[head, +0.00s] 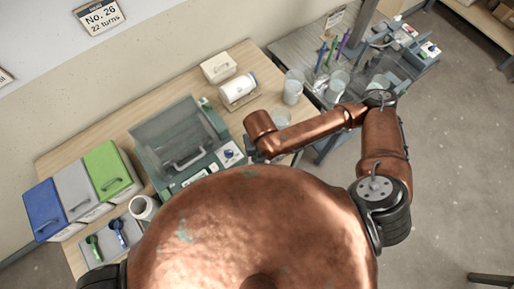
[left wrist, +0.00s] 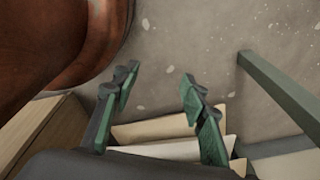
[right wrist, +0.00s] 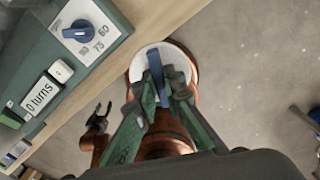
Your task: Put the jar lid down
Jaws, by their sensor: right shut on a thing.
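In the right wrist view my right gripper (right wrist: 162,92) is shut on the blue bar-shaped grip of a white round jar lid (right wrist: 178,58). The lid is beside the wooden table's edge, with my copper-coloured body behind it. My right gripper and the lid are hidden behind my body in the head view. My left gripper (left wrist: 158,82) is open and empty above the floor in the left wrist view. It is out of sight in the head view. An open white container (head: 143,208) stands near the table's front left. A white jar (head: 238,90) lies on its side at the back.
A grey-green machine (head: 180,135) with a clear cover stands mid-table; its dial (right wrist: 82,32) is close to the lid. Blue (head: 42,207), grey and green lidded bins stand left. A white box (head: 218,67) and glass beakers (head: 293,87) are at the back right. Some table near the jar is bare.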

